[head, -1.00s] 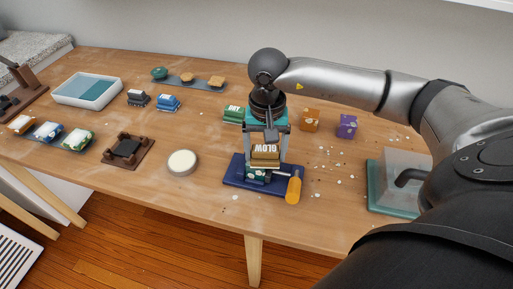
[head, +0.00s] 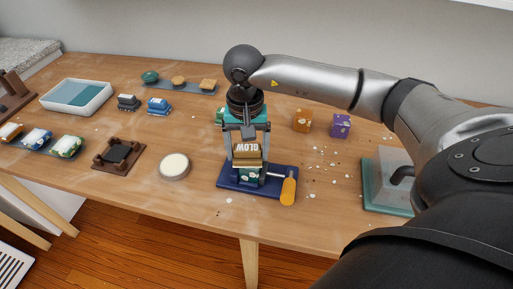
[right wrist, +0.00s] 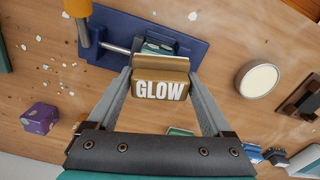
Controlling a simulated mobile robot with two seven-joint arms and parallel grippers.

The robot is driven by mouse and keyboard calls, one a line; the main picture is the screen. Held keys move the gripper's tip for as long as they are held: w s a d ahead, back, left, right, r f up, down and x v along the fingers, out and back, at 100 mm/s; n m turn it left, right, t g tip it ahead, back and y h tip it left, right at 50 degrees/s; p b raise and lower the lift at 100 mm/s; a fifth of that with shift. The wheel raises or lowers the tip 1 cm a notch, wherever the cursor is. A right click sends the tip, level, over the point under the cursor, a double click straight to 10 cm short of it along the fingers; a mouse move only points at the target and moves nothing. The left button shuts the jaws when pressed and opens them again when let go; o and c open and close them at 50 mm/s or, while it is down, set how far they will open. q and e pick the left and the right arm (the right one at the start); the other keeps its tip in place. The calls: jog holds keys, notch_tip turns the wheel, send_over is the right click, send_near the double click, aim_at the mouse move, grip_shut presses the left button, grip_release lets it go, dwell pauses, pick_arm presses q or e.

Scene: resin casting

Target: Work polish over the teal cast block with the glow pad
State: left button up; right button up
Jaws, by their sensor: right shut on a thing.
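The glow pad (head: 247,151), a gold-brown block lettered GLOW, is in my right gripper (head: 248,158). It also shows in the right wrist view (right wrist: 160,90), between the two fingers of the right gripper (right wrist: 160,72). The teal cast block (head: 251,177), with pale spots, sits in a navy vise (head: 225,184) with an orange handle (head: 288,190). The pad is over the block and hides much of it; I cannot tell whether they touch. In the right wrist view a little of the teal block (right wrist: 155,46) shows beyond the pad. My left gripper is not in view.
A round cream-topped tin (head: 174,166) stands left of the vise, with a brown stand (head: 118,154) beyond it. An orange block (head: 301,121) and a purple block (head: 340,125) stand behind right. Pale crumbs lie right of the vise. A clear box on a teal base (head: 375,195) is far right.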

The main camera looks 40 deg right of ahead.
jog(key=shift+w+a, duration=0.4)
jog(key=shift+w, duration=0.1)
jog(key=shift+r, duration=0.1)
jog(key=shift+r+p, duration=2.45)
jog(key=shift+r, duration=1.45)
